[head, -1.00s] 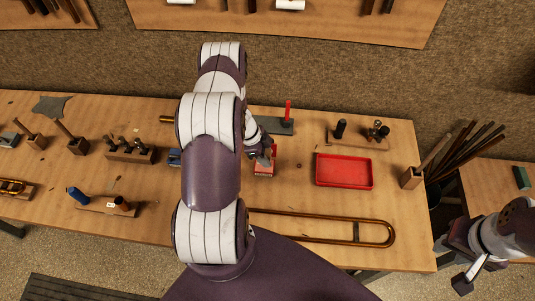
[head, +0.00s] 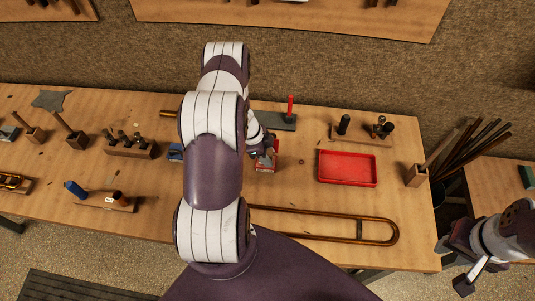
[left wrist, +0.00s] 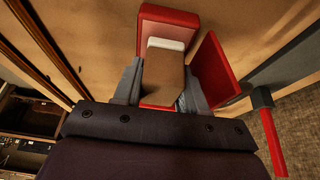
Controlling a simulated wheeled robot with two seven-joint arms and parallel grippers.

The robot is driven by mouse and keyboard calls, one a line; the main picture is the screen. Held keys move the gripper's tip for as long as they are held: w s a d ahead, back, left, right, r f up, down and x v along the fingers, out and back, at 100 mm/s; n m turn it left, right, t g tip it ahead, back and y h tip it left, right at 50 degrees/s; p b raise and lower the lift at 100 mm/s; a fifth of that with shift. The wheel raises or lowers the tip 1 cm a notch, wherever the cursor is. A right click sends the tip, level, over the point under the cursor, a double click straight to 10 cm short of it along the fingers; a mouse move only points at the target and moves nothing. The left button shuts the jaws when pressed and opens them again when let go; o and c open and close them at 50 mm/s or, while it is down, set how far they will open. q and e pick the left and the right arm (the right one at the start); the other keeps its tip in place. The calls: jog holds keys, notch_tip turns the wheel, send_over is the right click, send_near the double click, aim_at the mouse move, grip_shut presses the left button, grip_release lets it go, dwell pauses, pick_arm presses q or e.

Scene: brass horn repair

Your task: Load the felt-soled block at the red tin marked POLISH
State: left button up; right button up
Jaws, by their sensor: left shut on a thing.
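The red tin (head: 267,168) stands open on the bench near the middle. In the left wrist view its red wall (left wrist: 166,20) and raised red lid or side piece (left wrist: 215,68) show close to the fingers. My left gripper (head: 264,154), at the tin, is shut on the felt-soled block (left wrist: 163,72), a brown block with a pale felt layer at its far end. The grey fingers lie on either side of it. I cannot tell whether the felt touches the tin's contents. No marking is readable. My right gripper (head: 470,280) hangs off the bench at lower right; its opening is unclear.
A red tray (head: 347,169) lies right of the tin. A grey plate with a red upright (head: 290,106) stands behind it. A brass slide (head: 330,224) lies in front. A blue thing (head: 175,152) is partly hidden by my left arm. Wooden tool holders (head: 130,149) stand to the left.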

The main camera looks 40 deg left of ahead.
pick_arm(q)
jog(key=shift+f+b, duration=0.35)
jog(key=shift+f, duration=0.15)
jog(key=shift+s, duration=0.1)
dwell(1.1)
notch_tip(320, 180, up, 7)
jog(key=p, duration=0.7)
jog(key=shift+r, duration=0.1)
dwell(0.3)
